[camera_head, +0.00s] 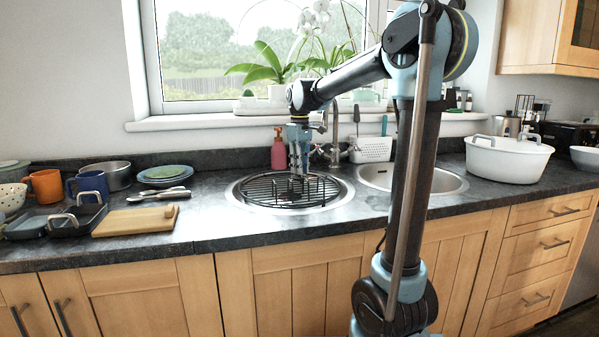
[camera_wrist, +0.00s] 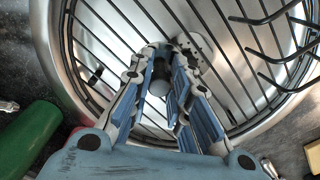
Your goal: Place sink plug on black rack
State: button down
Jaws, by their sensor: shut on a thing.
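My gripper (camera_head: 299,174) points down over the left round sink, low above the black rack (camera_head: 262,190). In the wrist view my gripper (camera_wrist: 165,64) has its blue fingers closed around a small dark cylindrical piece, which I take to be the sink plug (camera_wrist: 161,75). The fingers hide part of it. The black rack (camera_wrist: 95,77) shows behind it as parallel bars across the sink, with curved prongs at the upper right. I cannot tell whether the plug touches the bars. A pale disc with holes (camera_wrist: 196,45) shows beyond the fingertips, perhaps the drain.
A second round sink (camera_head: 440,181) is to the right, with a white tub (camera_head: 508,160) beyond it. The tap (camera_head: 335,135) and a red soap bottle (camera_head: 278,150) stand behind. A cutting board (camera_head: 136,221), trays and mugs are on the left counter.

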jog(key=shift+f, duration=0.65)
jog(key=c, duration=1.5)
grip_release()
jog(key=shift+f, duration=0.1)
notch_tip(320, 180, up, 12)
jog(key=shift+r, duration=0.15)
jog(key=shift+s, duration=0.1)
